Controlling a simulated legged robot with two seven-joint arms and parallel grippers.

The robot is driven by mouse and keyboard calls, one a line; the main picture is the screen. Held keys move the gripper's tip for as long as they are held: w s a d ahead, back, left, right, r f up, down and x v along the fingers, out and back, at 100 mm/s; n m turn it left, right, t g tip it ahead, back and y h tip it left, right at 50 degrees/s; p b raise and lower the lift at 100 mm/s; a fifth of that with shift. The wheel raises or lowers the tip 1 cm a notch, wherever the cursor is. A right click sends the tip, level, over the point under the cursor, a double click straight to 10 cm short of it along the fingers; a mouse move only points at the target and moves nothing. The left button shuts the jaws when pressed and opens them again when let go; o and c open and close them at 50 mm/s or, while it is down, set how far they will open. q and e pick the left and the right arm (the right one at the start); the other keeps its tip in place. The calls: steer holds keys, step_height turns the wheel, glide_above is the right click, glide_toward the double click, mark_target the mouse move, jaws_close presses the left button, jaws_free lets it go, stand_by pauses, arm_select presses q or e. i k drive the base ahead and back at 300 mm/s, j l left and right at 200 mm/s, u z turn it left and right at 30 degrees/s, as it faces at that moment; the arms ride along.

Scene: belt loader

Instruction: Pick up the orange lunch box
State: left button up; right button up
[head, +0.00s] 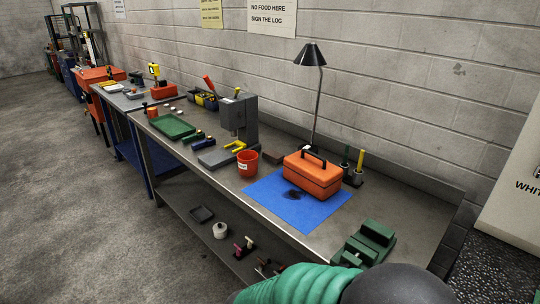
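The orange lunch box (316,181) stands on a blue mat (268,193) on the metal workbench, right of the middle in the head view. It is closed and has a black handle (313,158) on its lid. A dark smudge or mark shows on the mat in front of it. Neither of my grippers is in view. Nothing touches the lunch box from above.
Behind are a black lamp (312,58) and a holder with upright tools (353,177). A green vise-like block (371,241) sits in front right. Concrete floor (70,200) is clear at left.

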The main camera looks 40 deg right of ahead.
mark_target(309, 171)
steer(key=i+z, duration=0.35)
steer(key=i, duration=0.2)
steer(key=i+j+z, duration=0.1)
steer(key=i+z, duration=0.25)
steer(key=i, duration=0.2)
steer(key=i+j+z, duration=0.25)
steer(key=i+z, duration=0.15)
steer(key=i+j+z, duration=0.35)
steer(key=i, duration=0.25)
steer(key=j, duration=0.1)
